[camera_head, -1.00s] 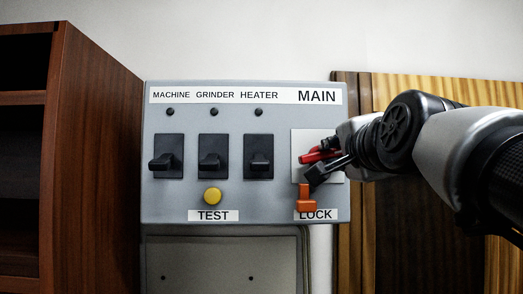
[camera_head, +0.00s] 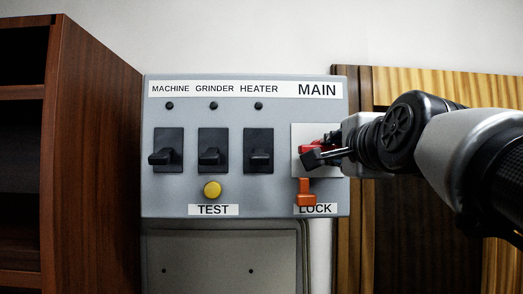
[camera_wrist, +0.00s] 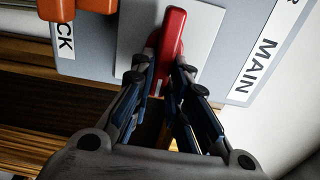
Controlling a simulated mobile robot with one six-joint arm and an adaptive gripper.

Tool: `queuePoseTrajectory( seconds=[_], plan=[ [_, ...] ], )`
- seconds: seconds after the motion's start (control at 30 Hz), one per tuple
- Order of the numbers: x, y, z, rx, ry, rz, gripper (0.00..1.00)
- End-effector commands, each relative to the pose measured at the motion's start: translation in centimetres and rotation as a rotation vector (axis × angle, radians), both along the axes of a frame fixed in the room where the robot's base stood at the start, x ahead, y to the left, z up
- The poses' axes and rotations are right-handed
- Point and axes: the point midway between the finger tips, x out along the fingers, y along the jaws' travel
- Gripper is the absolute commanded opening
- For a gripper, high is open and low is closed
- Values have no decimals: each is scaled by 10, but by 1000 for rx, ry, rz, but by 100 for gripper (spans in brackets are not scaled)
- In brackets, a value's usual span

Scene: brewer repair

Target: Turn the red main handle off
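The red main handle (camera_head: 316,147) sits on the white plate under the MAIN label, at the right of the grey switch panel. In the head view it is mostly hidden behind my gripper (camera_head: 310,157). In the wrist view the red handle (camera_wrist: 171,35) lies roughly across the panel, slightly tilted. The fingers of my gripper (camera_wrist: 164,66) are close together on either side of it and appear shut on it. Exact finger contact is hard to see.
An orange lock piece (camera_head: 306,192) sits just below the handle by the LOCK label. Three black switches (camera_head: 211,153) and a yellow TEST button (camera_head: 212,189) are to the left. A brown shelf (camera_head: 92,150) stands left of the panel, and wood panelling (camera_head: 440,88) is at right.

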Motion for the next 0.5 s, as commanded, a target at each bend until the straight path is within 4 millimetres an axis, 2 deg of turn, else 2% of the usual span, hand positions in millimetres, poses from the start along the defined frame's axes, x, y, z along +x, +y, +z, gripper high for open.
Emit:
queuePoseTrajectory(
  seconds=[0.3, 0.5],
  plan=[
    [0, 0, -1, 2, 2, 1, 35],
    [0, 0, 0, 1, 1, 1, 35]
  ],
)
